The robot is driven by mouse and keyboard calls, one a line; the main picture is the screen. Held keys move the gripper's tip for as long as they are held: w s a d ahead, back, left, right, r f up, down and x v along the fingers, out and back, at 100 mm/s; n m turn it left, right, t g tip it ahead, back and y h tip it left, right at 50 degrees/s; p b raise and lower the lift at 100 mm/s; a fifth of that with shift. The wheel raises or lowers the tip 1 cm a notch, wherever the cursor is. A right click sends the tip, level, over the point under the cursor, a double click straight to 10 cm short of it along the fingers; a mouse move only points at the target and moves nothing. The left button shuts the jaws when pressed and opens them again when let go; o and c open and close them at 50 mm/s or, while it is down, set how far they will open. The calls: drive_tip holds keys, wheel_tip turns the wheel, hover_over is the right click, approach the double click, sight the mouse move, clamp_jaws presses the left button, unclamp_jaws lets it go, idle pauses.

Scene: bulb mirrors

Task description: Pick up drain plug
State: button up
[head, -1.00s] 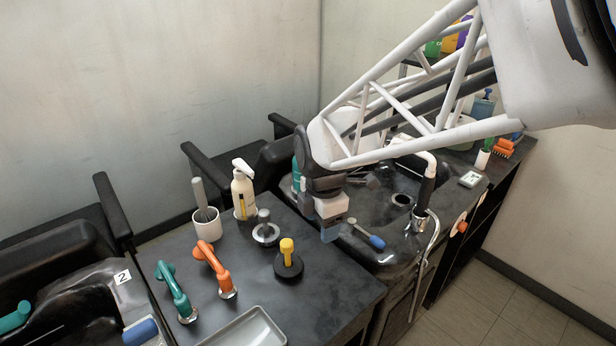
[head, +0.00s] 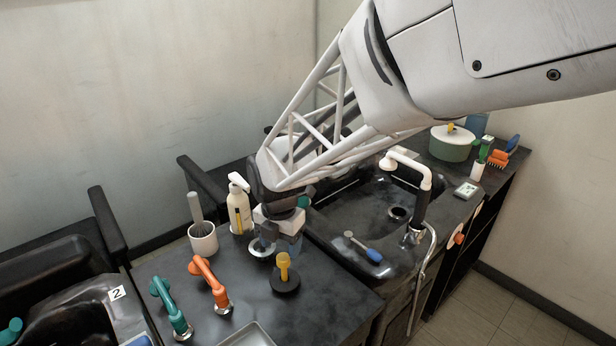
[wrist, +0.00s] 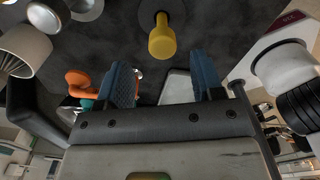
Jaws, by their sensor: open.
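A black disc with an upright yellow handle (head: 285,272) stands on the dark counter; it looks like a drain plug. Its yellow knob (wrist: 162,38) shows in the wrist view, beyond the fingertips and between their lines. A silver round piece with a grey knob (head: 262,247) is just behind it to the left, partly hidden by my gripper in the head view. My gripper (head: 290,244) is open and empty, with blue fingers, just behind the yellow handle. In the wrist view the two fingers of my gripper (wrist: 163,78) are spread wide apart, touching nothing that I can see.
An orange faucet-shaped handle (head: 212,285) and a teal one (head: 170,308) stand to the left. A white cup with a brush (head: 203,238) and a pump bottle (head: 240,203) stand behind. A tray (head: 250,336) is in front. The black sink (head: 365,215) lies right.

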sight(283, 257)
drive_tip(key=shift+f, duration=1.1)
drive_tip(key=shift+s+d+f, duration=0.1)
drive_tip(key=shift+f, duration=2.5)
drive_tip(key=c, duration=1)
drive_tip(key=shift+r, duration=0.15)
